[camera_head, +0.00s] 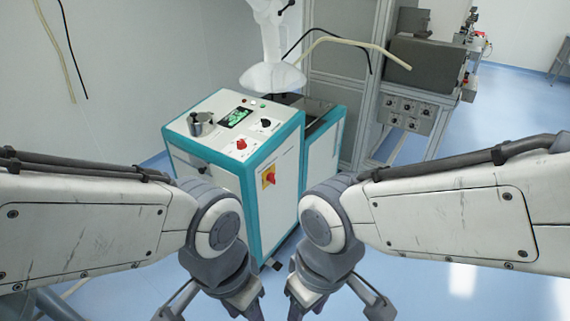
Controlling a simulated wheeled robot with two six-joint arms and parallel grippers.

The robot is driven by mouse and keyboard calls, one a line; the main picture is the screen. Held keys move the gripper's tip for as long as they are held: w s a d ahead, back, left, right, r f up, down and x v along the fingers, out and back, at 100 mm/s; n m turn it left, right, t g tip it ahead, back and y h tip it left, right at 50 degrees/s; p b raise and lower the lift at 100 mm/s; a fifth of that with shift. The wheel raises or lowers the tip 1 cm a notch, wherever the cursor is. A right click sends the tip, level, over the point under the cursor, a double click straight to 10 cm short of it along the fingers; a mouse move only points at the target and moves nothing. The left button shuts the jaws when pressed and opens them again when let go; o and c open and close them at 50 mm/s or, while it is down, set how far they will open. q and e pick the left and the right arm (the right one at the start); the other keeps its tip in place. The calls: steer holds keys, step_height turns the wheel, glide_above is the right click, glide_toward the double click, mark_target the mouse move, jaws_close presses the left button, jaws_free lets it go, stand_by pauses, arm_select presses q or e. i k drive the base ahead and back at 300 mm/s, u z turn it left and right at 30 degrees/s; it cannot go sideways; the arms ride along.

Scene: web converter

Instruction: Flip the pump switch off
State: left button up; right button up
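A white and teal machine cabinet (220,165) stands in front of me. A red rotary switch on a yellow plate (268,176) sits on its front panel. The top panel carries a black knob (265,124), a red knob or button (241,144) and a lit green display (235,117). I cannot tell which control is the pump switch, nor read any setting. My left gripper (212,308) and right gripper (338,308) are at the bottom edge, below and nearer than the cabinet. Their fingers look spread apart, with nothing seen between them; the tips are partly cut off.
A grey rack with a control box (408,112) stands behind right. Blue floor (480,135) is open at the right.

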mark_target(265, 122)
steer(key=k, duration=0.65)
steer(key=u, duration=0.35)
steer(key=i, duration=1.4)
steer(key=z, duration=0.7)
steer(key=i, duration=0.35)
steer(key=z, duration=0.25)
